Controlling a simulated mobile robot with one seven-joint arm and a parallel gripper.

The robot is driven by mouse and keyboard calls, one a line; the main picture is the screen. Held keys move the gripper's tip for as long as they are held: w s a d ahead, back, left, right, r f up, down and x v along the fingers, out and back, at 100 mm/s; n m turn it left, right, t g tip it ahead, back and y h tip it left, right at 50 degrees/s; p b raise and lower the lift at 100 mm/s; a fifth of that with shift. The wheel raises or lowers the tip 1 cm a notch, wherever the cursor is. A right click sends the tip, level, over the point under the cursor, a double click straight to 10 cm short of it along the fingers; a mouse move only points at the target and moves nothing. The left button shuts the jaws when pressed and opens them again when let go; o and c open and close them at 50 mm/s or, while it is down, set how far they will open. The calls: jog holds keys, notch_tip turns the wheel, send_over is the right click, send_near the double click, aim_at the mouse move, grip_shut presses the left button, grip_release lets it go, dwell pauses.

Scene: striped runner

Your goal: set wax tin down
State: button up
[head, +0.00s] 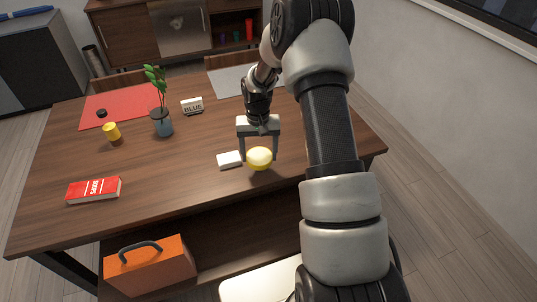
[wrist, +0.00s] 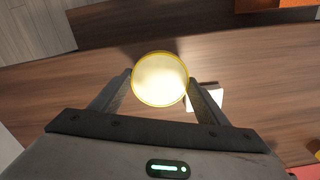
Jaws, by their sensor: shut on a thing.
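The wax tin (head: 259,158) looks like a round, pale-topped tin with a yellow rim. In the wrist view, the tin (wrist: 160,78) sits between the two finger ends. My gripper (head: 260,155) points down over the near right part of the wooden table (head: 190,180) and is shut on the tin. I cannot tell whether the tin's underside touches the table. A small white block (head: 229,160) lies just left of the tin in the head view. In the wrist view, the block (wrist: 212,98) is partly hidden behind the right finger.
A red book (head: 93,190) lies at the left. A yellow cylinder (head: 111,132), a potted plant (head: 161,120) and a "BLUE" sign (head: 192,105) stand farther back, near a red mat (head: 120,107). An orange toolbox (head: 150,268) is below the table's front edge. The table's front middle is clear.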

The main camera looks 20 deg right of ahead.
jog(key=w+d+r+m+b, duration=0.35)
jog(key=w+d+b, duration=0.3)
jog(key=w, duration=0.45)
jog(key=f, duration=1)
jog(key=shift+d, duration=0.35)
jog(key=shift+f, duration=0.15)
jog(key=shift+f, duration=0.15)
jog(key=o, duration=1.1)
jog(key=shift+r, duration=0.2)
